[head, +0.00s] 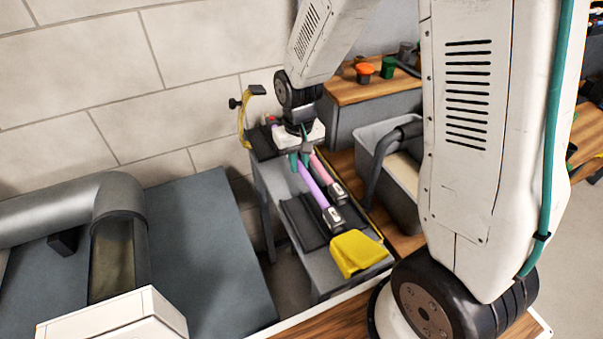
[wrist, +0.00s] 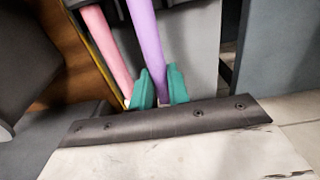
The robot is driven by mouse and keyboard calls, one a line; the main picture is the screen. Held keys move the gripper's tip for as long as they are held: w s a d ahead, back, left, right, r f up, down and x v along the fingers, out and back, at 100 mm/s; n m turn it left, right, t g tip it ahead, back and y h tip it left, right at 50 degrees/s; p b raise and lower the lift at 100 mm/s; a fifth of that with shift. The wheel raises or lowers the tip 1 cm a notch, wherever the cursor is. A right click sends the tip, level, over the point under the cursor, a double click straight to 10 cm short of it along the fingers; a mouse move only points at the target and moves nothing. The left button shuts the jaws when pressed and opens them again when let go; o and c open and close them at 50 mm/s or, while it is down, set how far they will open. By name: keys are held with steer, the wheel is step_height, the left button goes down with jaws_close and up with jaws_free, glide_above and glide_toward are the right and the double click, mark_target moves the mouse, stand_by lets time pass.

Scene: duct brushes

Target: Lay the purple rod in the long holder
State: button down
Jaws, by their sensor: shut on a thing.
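The purple rod (head: 312,185) has a black-and-white block at its near end, and it also shows in the wrist view (wrist: 147,45). My gripper (head: 300,159) is at its far end. In the wrist view the teal fingertips (wrist: 160,88) are shut on the rod, one on each side. The rod lies along the grey bench top; whether it is lifted clear is not plain. A long dark padded piece (head: 303,222) lies just left of the rod; I cannot tell whether it is the long holder.
A pink rod (head: 323,168) lies right beside the purple one, also in the wrist view (wrist: 106,50). A grey bin (head: 402,178) stands to the right. A grey duct (head: 120,230) lies on the left table.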

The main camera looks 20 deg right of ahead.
mark_target(299, 162)
steer(key=shift+r, duration=2.1)
